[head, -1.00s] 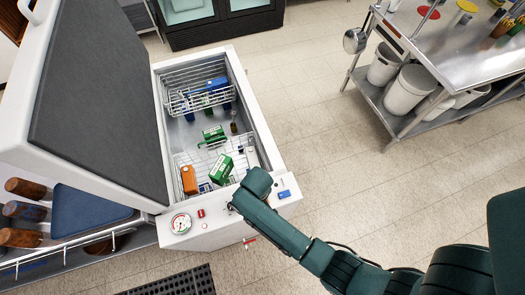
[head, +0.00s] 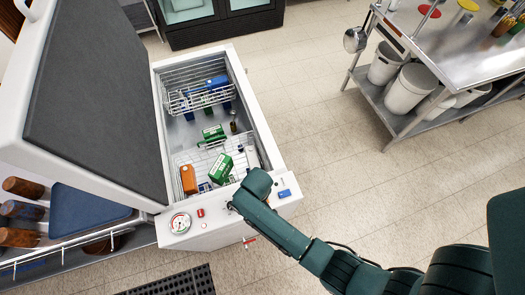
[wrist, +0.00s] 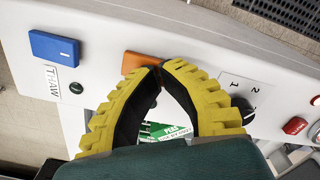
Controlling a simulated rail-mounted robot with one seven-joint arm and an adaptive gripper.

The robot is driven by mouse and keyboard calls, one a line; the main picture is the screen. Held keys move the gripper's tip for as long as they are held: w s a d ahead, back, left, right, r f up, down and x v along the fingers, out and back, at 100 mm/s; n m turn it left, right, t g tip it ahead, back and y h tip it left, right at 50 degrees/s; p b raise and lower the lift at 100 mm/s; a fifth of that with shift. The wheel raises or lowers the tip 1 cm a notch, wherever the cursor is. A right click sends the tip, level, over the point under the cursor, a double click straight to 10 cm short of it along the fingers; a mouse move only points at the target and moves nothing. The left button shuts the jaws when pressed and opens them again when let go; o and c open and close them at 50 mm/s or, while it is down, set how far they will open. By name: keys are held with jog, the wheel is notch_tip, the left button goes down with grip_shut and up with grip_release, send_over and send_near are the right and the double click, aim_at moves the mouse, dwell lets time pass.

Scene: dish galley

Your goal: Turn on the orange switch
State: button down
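The orange switch (wrist: 142,61) is a flat rocker on the white front panel, near the top middle of the wrist view. My gripper (wrist: 161,72) has yellow ribbed fingers with black inner pads, and its tips come together. The tips overlap the lower right edge of the switch; I cannot tell whether they touch it. In the head view my gripper (head: 233,207) is over the panel at the chest freezer's near end, and the orange switch is hidden there.
A blue switch (wrist: 54,48) labelled THAW, a black dial (wrist: 241,108) and a red button (wrist: 295,126) share the panel. The freezer (head: 245,95) stands open, with wire baskets and boxes inside. A steel table (head: 470,55) is at the right; floor lies between.

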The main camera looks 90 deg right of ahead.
jog(key=shift+f, duration=0.25)
jog(key=shift+r, duration=0.1)
notch_tip(320, 180, up, 7)
jog(key=p, duration=0.7)
jog(key=shift+p, duration=0.3)
